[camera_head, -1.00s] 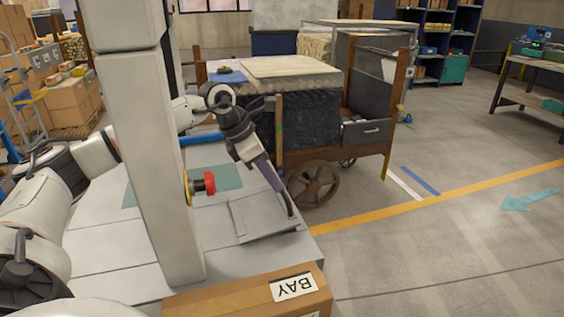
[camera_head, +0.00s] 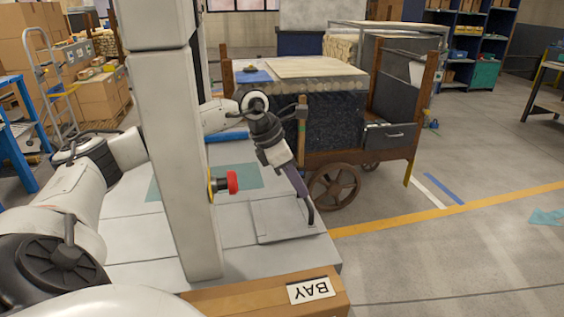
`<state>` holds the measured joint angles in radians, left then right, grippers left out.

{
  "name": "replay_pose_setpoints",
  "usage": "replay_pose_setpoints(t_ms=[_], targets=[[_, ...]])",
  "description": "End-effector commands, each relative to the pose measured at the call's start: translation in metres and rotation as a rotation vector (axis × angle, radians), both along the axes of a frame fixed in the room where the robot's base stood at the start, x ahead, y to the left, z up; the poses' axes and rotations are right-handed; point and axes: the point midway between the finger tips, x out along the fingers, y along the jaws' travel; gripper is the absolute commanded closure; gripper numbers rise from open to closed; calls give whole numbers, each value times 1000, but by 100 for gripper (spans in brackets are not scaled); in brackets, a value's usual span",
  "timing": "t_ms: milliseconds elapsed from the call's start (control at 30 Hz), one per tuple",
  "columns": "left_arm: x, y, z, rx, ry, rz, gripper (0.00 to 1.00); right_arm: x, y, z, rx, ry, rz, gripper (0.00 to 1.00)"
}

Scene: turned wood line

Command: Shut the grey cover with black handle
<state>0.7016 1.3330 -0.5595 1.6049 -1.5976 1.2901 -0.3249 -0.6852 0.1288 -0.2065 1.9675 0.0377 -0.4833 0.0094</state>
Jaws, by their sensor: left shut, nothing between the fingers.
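On the wooden cart, a dark grey panel (camera_head: 394,97) stands tilted up behind a small grey box (camera_head: 389,137) with a handle on its front. This panel looks like the grey cover, standing open; I cannot make out a black handle on it. My left gripper (camera_head: 311,220) points down in front of the cart, over my own light grey base. Its fingers are shut and empty, apart from the cover and to the left of it, nearer to me. My right gripper is not in view.
The cart (camera_head: 375,157) has spoked wheels and upright wooden posts beside the panel. Open floor (camera_head: 450,270) lies to the right, crossed by a yellow line. Shelves (camera_head: 480,45) stand far back.

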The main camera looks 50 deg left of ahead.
Motion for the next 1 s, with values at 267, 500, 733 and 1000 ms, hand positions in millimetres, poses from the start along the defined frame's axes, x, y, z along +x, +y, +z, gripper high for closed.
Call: replay_pose_setpoints(t_ms=[267,500,733,1000], targets=[[-19,12,45,3,-4,2,100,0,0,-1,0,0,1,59],[-35,19,80,2,-2,1,100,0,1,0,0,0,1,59],[-40,21,90,0,-1,0,100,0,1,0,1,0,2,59],[-32,5,86,-73,-15,-7,100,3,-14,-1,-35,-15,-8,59]])
